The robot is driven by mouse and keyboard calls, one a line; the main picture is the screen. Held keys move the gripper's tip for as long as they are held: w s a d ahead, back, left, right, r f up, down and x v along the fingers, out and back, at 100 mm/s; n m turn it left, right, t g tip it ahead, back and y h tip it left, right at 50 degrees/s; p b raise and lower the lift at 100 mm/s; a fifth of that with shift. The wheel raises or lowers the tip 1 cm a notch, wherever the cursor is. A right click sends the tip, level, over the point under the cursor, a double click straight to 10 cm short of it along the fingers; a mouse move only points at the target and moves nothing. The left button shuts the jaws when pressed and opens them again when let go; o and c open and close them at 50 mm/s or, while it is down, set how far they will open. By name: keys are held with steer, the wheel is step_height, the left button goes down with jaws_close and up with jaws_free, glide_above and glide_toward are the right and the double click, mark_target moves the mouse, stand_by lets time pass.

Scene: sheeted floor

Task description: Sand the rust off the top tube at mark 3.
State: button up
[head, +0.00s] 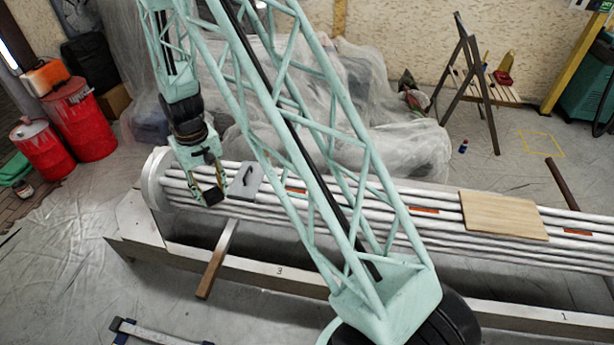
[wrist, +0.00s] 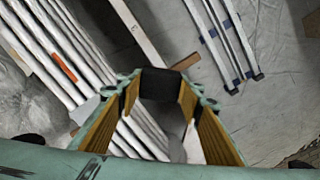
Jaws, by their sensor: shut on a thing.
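My gripper (head: 211,193) is shut on a small dark block (head: 213,197), above the left end of a bundle of white tubes (head: 355,205). In the wrist view the dark block (wrist: 160,82) sits between the fingertips. The mark 3 (head: 279,271) is on the front beam of the frame. An orange rust patch (head: 295,190) lies on an upper tube behind mark 3, right of my gripper and partly behind my arm. A rust patch also shows in the wrist view (wrist: 62,67). The block appears apart from that patch.
A grey plate with a black handle (head: 245,181) lies on the tubes between my gripper and the patch. A wooden board (head: 503,215) covers tubes further right. More rust patches (head: 424,210) show along the bundle. A brown bar (head: 217,258) leans at the front beam.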

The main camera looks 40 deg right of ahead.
steer(key=d+f+m, duration=0.6)
steer(key=d, duration=0.7)
steer(key=d+f+m+b, duration=0.1)
steer(key=d+f+m, duration=0.6)
steer(key=d, duration=0.7)
steer(key=d+f+m+b, duration=0.1)
steer(key=d+f+m, duration=0.5)
steer(key=d, duration=0.8)
steer(key=shift+f+m, duration=0.2)
steer(key=shift+m, duration=0.1)
